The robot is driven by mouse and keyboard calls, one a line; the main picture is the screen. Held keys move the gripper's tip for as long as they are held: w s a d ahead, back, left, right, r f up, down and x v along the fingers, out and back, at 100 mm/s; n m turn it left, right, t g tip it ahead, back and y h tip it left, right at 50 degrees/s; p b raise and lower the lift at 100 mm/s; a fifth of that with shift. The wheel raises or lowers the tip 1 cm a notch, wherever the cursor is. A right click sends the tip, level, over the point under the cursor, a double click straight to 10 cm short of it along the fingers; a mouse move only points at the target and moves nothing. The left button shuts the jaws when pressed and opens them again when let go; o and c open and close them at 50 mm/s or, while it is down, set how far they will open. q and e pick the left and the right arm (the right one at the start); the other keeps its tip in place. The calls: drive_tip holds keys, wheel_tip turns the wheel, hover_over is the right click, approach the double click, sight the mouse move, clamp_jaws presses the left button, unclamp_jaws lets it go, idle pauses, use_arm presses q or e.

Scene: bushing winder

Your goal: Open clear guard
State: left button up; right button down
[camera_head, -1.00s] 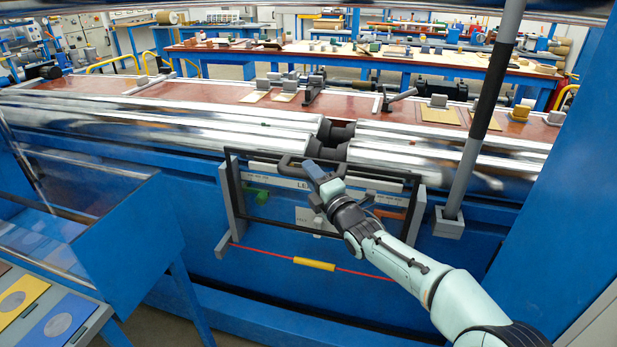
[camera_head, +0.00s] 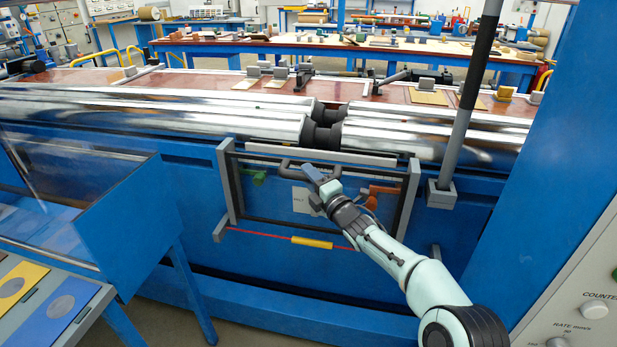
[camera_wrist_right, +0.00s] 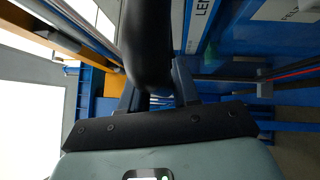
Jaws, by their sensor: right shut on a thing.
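The clear guard is a see-through panel in a dark frame (camera_head: 231,190), on the front of the blue machine below the shiny rollers. Grey posts stand at its left (camera_head: 223,182) and right (camera_head: 412,185). Its dark curved handle (camera_head: 288,165) is near the top edge. My right gripper (camera_head: 313,173) is shut on this handle; the dark bar (camera_wrist_right: 150,45) also runs between the fingers (camera_wrist_right: 152,92) in the right wrist view. A green lever (camera_head: 258,178) and an orange lever (camera_head: 380,190) show at the guard. My left gripper is in no view.
A red cord with a yellow sleeve (camera_head: 312,243) runs below the guard. A grey and black post (camera_head: 462,110) stands to the right, beside a blue column (camera_head: 530,150). A blue stand with a clear cover (camera_head: 75,200) is at the left.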

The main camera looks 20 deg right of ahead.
drive_tip(key=shift+f, duration=0.15)
drive_tip(key=c, duration=0.9)
unclamp_jaws()
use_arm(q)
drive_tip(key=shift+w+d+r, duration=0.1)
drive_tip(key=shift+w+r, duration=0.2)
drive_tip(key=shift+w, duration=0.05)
use_arm(e)
drive_tip(key=v, duration=1.3)
drive_tip(key=shift+s, duration=0.2)
